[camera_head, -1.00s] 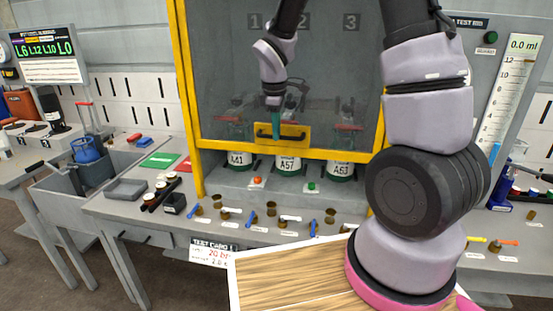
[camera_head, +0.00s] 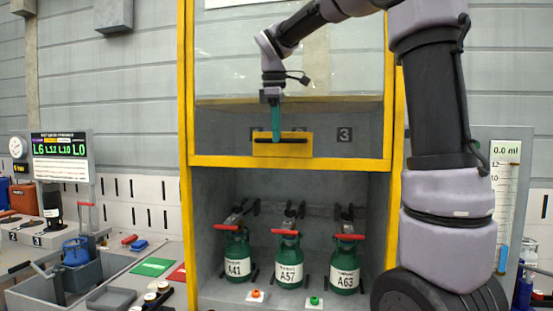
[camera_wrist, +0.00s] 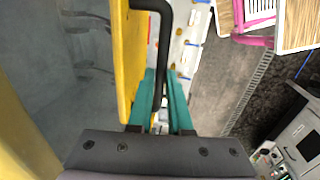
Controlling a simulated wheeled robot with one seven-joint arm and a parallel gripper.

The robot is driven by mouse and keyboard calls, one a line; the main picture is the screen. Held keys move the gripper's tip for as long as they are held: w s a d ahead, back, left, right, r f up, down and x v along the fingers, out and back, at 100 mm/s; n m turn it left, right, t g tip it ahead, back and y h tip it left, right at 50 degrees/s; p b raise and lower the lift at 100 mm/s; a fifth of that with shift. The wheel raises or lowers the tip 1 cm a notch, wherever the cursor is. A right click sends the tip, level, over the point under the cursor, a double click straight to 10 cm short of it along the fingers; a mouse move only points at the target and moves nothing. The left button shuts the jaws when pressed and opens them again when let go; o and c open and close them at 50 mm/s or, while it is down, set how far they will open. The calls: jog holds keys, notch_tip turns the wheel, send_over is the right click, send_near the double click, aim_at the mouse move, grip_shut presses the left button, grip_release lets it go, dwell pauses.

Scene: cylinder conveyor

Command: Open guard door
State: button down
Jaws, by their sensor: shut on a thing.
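The guard door (camera_head: 291,162) is a clear panel in a yellow frame, raised so that its lower edge stands well above the cylinders. Its black handle (camera_head: 290,140) sits on a yellow plate at the lower middle. My gripper (camera_head: 276,136) has teal fingers and is shut on the handle from above. In the wrist view the fingers (camera_wrist: 163,108) close around the black bar of the handle (camera_wrist: 165,55). Three green cylinders, A41 (camera_head: 237,266), A57 (camera_head: 288,272) and A63 (camera_head: 344,278), stand upright in the open bay below the door.
Orange (camera_head: 256,295) and green (camera_head: 314,301) buttons sit in front of the cylinders. Yellow posts (camera_head: 187,130) frame the bay on both sides. A grey bin with a blue cylinder (camera_head: 76,251) stands at left. A measuring scale (camera_head: 506,200) is at right.

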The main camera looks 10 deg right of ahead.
jog(key=shift+r, duration=1.45)
jog(key=c, duration=0.8)
grip_release()
jog(key=shift+c, duration=0.2)
notch_tip(320, 180, up, 10)
jog(key=s, duration=0.1)
jog(key=shift+s+a+r, duration=0.25)
jog(key=shift+s+a, duration=0.15)
jog(key=shift+a, duration=0.05)
